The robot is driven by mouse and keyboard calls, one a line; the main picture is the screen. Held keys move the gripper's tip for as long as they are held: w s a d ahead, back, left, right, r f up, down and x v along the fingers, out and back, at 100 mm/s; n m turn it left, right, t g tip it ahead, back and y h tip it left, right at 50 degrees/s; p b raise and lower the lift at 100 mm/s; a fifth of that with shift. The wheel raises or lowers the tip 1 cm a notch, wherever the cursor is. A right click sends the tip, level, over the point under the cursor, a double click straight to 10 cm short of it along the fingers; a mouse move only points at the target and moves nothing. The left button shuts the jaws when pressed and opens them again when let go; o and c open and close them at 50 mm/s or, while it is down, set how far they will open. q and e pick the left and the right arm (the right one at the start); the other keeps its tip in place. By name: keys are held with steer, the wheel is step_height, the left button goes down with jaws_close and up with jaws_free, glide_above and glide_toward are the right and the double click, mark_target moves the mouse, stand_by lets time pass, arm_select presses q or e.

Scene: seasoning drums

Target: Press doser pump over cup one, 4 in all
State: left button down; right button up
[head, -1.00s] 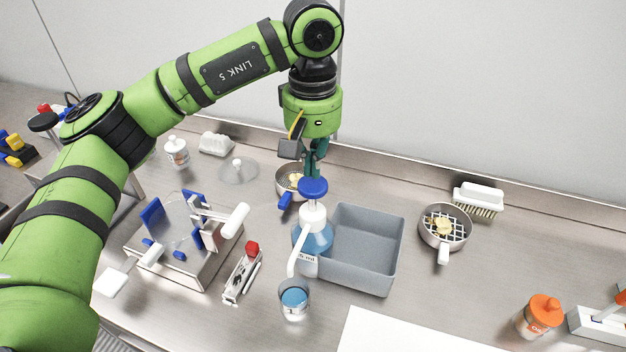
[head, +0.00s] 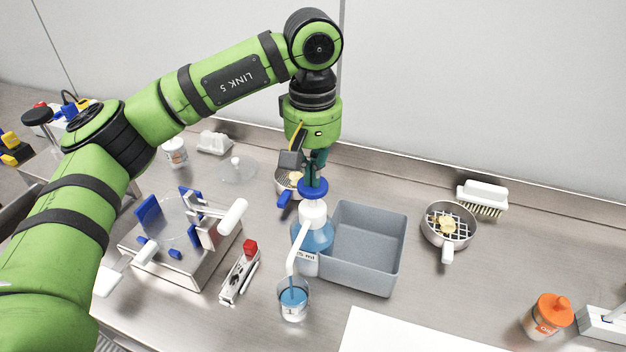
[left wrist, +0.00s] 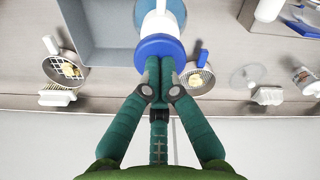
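The doser pump (head: 313,240) is a bottle of blue liquid with a white neck and a blue round top (head: 313,188). Its white spout reaches down to cup one (head: 293,300), a small clear cup with blue liquid in it, at the front of the bottle. My left gripper (head: 314,178) points down onto the blue top. In the left wrist view its fingers (left wrist: 159,66) are together at the edge of the blue top (left wrist: 160,47), with nothing seen between them. My right gripper is not in view.
A grey bin (head: 365,250) stands right beside the bottle. A metal stand with blue clamps (head: 185,245) and a red-capped tool (head: 240,275) are to the left. A small strainer pan (head: 447,225) and an orange-lidded jar (head: 547,317) are to the right. A white sheet (head: 400,332) lies in front.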

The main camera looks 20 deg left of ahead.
arm_select(q)
steer(key=shift+f+b, duration=0.35)
steer(key=shift+f, duration=0.35)
steer(key=shift+r, duration=0.1)
steer(key=shift+r+p, duration=1.55)
steer(key=shift+r, duration=0.75)
step_height(320, 180, up, 5)
steer(key=p, duration=0.3)
